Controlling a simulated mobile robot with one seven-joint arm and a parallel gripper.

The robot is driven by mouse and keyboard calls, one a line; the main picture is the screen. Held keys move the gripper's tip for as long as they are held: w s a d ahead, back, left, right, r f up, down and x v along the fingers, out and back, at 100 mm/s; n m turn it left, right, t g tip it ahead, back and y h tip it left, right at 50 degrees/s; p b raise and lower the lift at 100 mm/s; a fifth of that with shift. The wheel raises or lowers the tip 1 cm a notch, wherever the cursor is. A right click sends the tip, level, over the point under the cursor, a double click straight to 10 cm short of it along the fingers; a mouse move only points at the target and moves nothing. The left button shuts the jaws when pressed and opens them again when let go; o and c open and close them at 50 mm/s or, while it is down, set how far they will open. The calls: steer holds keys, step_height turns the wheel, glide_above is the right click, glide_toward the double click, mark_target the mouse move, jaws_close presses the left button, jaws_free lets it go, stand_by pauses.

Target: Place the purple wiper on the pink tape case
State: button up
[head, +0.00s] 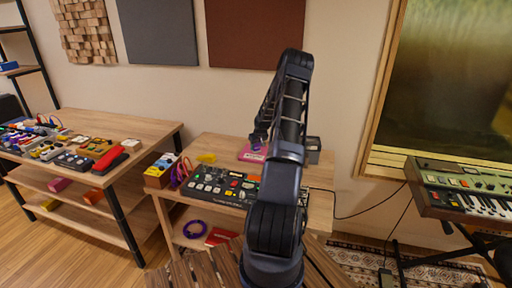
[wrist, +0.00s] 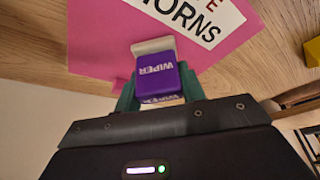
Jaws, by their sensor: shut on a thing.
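My gripper (wrist: 155,98) is shut on the purple wiper (wrist: 160,72), a small block with a white end and "WIPER" lettering, upside down in the wrist view. The pink tape case (wrist: 105,40) lies flat behind it, with a white label ending in "HORNS". The wiper overlaps the case in this view; I cannot tell whether they touch. In the head view the pink case (head: 247,156) is near the back of the middle table. My gripper (head: 257,138) hangs over it, pointing down, with the wiper a small purple patch.
The wooden table (head: 218,145) also carries a grey mixer-like unit (head: 215,184), a yellow item (head: 206,158) and a dark box (head: 313,150) right of the case. A box of colourful items (head: 160,170) stands at the left edge. A keyboard (head: 460,185) stands right.

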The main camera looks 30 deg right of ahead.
steer(key=shift+f, duration=0.1)
steer(key=o, duration=1)
steer(key=v, duration=1.2)
steer(key=s+a+r+h, duration=0.1)
steer(key=s+a+r, duration=0.8)
steer(key=a+r, duration=0.3)
steer(key=s+a+r+h, duration=0.1)
steer(key=s+a+r, duration=0.7)
steer(key=a+r, duration=0.45)
steer(key=s+a+r, duration=0.2)
steer(key=s+a, duration=0.1)
steer(key=s, duration=0.7)
steer(key=s+a+r+y, duration=0.1)
steer(key=s+a, duration=0.3)
steer(key=s, duration=0.6)
steer(key=s+a+r+y, duration=0.1)
steer(key=s+a+r, duration=0.2)
steer(key=s, duration=0.7)
steer(key=shift+a+r, duration=0.2)
